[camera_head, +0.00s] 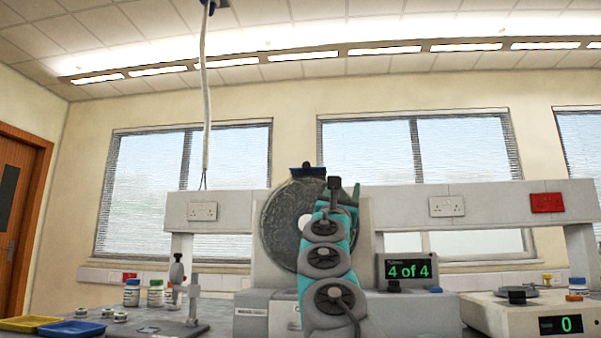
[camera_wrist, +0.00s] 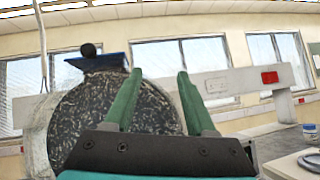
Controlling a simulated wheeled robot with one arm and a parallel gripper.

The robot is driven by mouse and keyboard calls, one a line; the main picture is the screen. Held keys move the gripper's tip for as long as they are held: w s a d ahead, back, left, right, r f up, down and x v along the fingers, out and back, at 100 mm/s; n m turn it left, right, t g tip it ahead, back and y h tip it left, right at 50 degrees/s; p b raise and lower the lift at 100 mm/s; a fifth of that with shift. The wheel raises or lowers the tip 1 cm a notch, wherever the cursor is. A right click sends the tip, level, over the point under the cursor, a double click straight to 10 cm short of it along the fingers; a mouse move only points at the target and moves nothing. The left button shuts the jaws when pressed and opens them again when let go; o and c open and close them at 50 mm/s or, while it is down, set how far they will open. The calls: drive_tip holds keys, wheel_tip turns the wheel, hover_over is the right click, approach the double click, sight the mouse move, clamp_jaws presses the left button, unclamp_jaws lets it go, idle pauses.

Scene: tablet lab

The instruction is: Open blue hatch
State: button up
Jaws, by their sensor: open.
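The blue hatch (camera_head: 308,171) is a small dark blue piece at the top rim of a round, dark speckled drum (camera_head: 283,222). In the head view my arm covers the drum's right part, and my gripper (camera_head: 340,194) is just right of and below the hatch.
A display reading "4 of 4" (camera_head: 408,272) stands right of the drum. A balance (camera_head: 530,312) is at the far right. Bottles (camera_head: 132,292), a stand (camera_head: 193,300) and yellow and blue trays (camera_head: 72,328) are at left. A white cable (camera_head: 203,100) hangs from the ceiling.

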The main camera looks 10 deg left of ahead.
sight(306, 167)
drive_tip(key=s+a+r+n+t+y, duration=0.1)
drive_tip(key=s+a+n+t+y, duration=0.1)
drive_tip(key=a+n+y, duration=0.55)
drive_tip(key=shift+m+h, duration=0.75)
drive_tip(key=shift+h, duration=0.1)
drive_tip(key=p+x, duration=0.3)
drive_tip(key=a+p+x, duration=0.1)
drive_tip(key=p+x, duration=0.2)
drive_tip(key=x, duration=0.1)
drive_tip(key=shift+s+a+r+p, duration=0.1)
drive_tip(key=shift+a+r+p, duration=0.1)
drive_tip(key=shift+p, duration=0.15)
drive_tip(key=shift+w+p, duration=0.3)
drive_tip(key=shift+w, duration=0.1)
drive_tip(key=shift+h, duration=0.3)
drive_tip(key=shift+r, duration=0.1)
clamp_jaws()
